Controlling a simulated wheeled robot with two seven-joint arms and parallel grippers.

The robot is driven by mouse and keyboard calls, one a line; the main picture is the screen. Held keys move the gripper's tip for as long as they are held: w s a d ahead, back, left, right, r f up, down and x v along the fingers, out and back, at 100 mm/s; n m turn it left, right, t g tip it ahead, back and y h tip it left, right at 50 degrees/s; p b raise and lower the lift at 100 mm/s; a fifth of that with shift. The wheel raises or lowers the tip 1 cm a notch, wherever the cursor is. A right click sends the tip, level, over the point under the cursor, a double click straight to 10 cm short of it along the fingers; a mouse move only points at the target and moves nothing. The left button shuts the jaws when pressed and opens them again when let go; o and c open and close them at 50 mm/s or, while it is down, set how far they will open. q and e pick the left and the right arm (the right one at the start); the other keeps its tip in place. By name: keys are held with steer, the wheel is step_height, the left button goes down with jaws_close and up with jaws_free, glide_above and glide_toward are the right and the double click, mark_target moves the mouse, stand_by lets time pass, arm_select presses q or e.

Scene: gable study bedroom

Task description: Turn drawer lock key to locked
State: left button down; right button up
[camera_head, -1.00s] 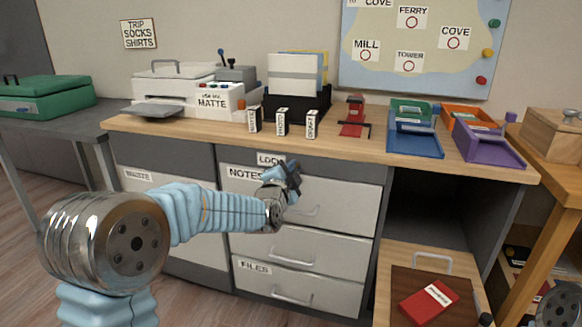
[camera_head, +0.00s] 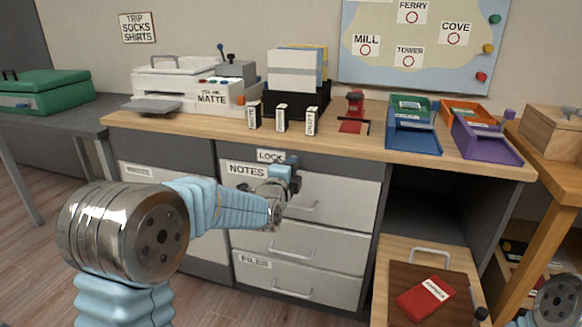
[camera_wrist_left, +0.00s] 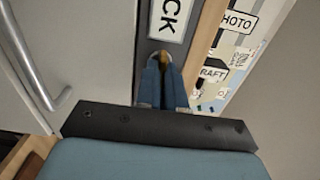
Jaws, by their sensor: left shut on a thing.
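The LOCK label (camera_head: 270,156) is on the dark strip above the top drawer, which is marked NOTES (camera_head: 247,169). My left gripper (camera_head: 291,162) is at this strip, just right of the label, and covers the lock in the head view. In the left wrist view, the fingers of the left gripper (camera_wrist_left: 162,72) are closed around a small brass-coloured key (camera_wrist_left: 164,62), just below the label's lettering (camera_wrist_left: 168,18). Most of the key is hidden between the fingers, so its turn angle cannot be read. My right gripper is not in view.
The desk top (camera_head: 350,143) overhangs the drawers close to the left gripper. The top drawer's handle (camera_head: 300,208) is below it. Small labelled blocks (camera_head: 282,118) stand near the desk edge. An open compartment (camera_head: 430,215) is to the right.

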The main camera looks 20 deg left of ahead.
arm_select(q)
steer(key=shift+r, duration=0.2)
steer(key=c, duration=1.5)
jaws_free()
steer(key=shift+o, duration=1.3)
steer(key=shift+w+f, duration=0.1)
steer(key=shift+f, duration=0.05)
steer(key=s, duration=1.4)
steer(key=shift+a+p, duration=0.2)
steer(key=shift+p, duration=0.1)
steer(key=shift+w, duration=0.1)
